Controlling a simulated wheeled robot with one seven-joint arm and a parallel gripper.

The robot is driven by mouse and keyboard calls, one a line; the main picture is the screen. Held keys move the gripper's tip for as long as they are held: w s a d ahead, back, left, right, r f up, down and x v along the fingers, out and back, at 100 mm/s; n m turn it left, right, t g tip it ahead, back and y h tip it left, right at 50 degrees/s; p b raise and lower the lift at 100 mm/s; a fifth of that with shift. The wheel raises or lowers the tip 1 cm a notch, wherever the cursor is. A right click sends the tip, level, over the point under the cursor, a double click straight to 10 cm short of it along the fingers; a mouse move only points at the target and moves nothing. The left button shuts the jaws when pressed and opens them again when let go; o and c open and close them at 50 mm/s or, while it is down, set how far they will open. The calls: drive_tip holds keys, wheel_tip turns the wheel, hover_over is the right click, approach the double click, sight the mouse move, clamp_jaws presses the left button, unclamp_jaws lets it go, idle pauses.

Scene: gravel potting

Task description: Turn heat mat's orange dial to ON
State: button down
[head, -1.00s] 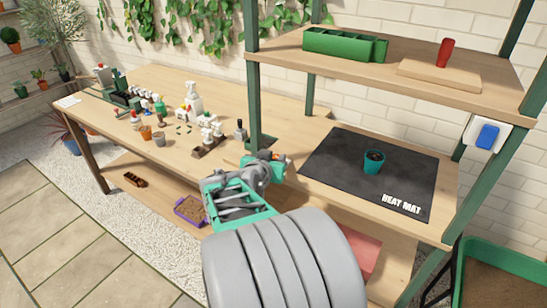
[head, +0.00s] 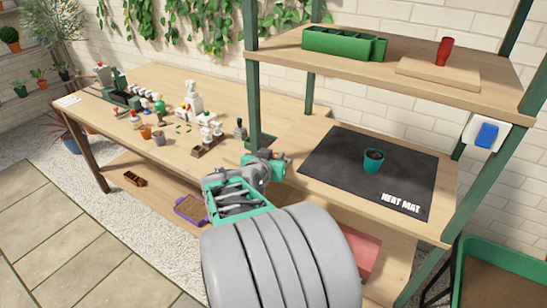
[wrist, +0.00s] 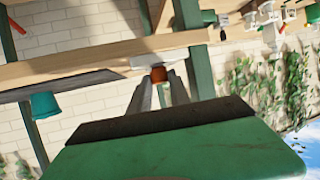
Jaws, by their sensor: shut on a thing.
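The heat mat (head: 335,185) is a black sheet with white HEAT MAT lettering, lying on the right part of the bench. The orange dial (wrist: 158,74) shows in the wrist view at the front edge of the bench, in front of a pale plate. My gripper (wrist: 159,84) has its two grey fingers on either side of the dial and is shut on it. In the head view my gripper (head: 287,160) is at the bench's front edge, left of the mat, and my wrist mostly hides the dial. I cannot read the dial's setting.
A teal pot (head: 373,161) stands on the mat. A green shelf post (head: 251,85) rises just behind my gripper. Several bottles and small tools stand on the left bench (head: 170,85). A blue wall switch (head: 487,135) is at the far right.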

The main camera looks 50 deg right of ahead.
drive_tip(key=shift+s+d+r+n+t+y, duration=0.15)
drive_tip(key=shift+s+n+t+y, duration=0.25)
drive_tip(key=shift+n+t, duration=0.45)
drive_tip(key=shift+d+n+t+y, duration=0.15)
drive_tip(key=shift+n+t+y, duration=0.15)
drive_tip(key=shift+n+t, duration=0.3)
drive_tip(key=shift+f+n+t+y+b, duration=0.25)
drive_tip(key=shift+n+t+y+b, duration=0.45)
drive_tip(key=shift+n+t+b, duration=0.2)
drive_tip(key=shift+r+n+t+y+b, duration=0.1)
drive_tip(key=shift+n+t+y+b, duration=0.45)
drive_tip(key=shift+n+y, duration=0.1)
drive_tip(key=shift+r, duration=0.1)
drive_tip(key=c, duration=1.5)
unclamp_jaws()
drive_tip(key=shift+w, duration=0.1)
